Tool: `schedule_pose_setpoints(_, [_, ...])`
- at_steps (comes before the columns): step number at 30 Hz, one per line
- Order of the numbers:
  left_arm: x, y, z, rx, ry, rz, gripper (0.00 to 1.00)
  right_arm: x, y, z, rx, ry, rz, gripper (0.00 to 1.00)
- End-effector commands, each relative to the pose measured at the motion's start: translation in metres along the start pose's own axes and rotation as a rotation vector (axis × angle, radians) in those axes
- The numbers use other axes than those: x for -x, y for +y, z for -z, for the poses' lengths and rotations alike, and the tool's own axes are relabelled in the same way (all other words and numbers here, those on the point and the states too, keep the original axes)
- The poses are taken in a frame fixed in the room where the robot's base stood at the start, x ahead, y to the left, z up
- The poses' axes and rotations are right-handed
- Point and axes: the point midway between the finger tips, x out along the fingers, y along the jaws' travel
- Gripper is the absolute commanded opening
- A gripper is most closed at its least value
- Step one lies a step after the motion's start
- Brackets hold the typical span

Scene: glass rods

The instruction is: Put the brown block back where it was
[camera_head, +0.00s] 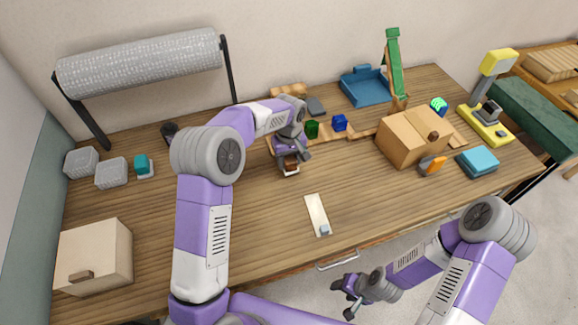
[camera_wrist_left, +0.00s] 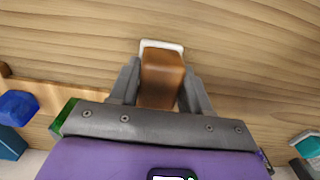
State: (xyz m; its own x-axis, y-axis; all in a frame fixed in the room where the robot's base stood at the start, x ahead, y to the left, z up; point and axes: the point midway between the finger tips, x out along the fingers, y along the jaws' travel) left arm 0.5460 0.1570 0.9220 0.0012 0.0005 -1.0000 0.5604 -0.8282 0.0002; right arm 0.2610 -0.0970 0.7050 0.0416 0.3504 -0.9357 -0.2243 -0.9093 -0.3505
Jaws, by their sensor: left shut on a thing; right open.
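The brown block (camera_wrist_left: 162,78) is between the fingers of my left gripper (camera_wrist_left: 156,90), which is shut on it. A white pad (camera_wrist_left: 161,44) shows just past the block's far end in the left wrist view; I cannot tell whether the block touches it. In the head view my left gripper (camera_head: 291,157) is low over the middle of the table, with the brown block (camera_head: 290,164) and a bit of white below it. My right gripper (camera_head: 349,289) is open and empty, off the table's front edge.
A green block (camera_head: 312,129) and a blue block (camera_head: 340,122) stand close behind my left gripper. A pale strip with a small grey-blue block (camera_head: 324,230) lies in front. A cardboard box (camera_head: 412,139) is to the right. The table left of centre front is clear.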

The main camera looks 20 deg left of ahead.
Motion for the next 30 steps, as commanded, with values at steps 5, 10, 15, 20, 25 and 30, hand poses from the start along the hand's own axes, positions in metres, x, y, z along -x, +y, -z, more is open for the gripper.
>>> schedule_pose_setpoints(5, [-0.028, 0.0, 0.0, 0.0, 0.0, 0.001, 0.09, -0.006, 0.002, 0.0, 0.0, 0.0, 0.0, 0.54])
schedule_pose_setpoints(10, [-0.027, 0.0, 0.0, -0.001, 0.001, 0.0, 0.03, -0.005, 0.002, 0.0, 0.0, 0.0, 0.0, 0.54])
schedule_pose_setpoints(15, [-0.029, 0.0, 0.0, -0.001, 0.0, 0.001, 0.5, -0.006, 0.002, 0.0, 0.0, 0.0, 0.0, 0.54])
schedule_pose_setpoints(20, [-0.029, 0.0, 0.0, -0.001, 0.0, 0.001, 0.74, -0.006, 0.002, 0.0, 0.0, 0.0, 0.0, 0.54])
schedule_pose_setpoints(25, [-0.029, 0.0, 0.0, -0.001, 0.0, 0.001, 0.76, -0.006, 0.002, 0.0, 0.0, 0.0, 0.0, 0.54])
schedule_pose_setpoints(30, [-0.026, 0.0, 0.0, -0.001, 0.001, 0.0, 0.76, -0.004, 0.002, 0.0, 0.0, 0.0, 0.0, 0.54])
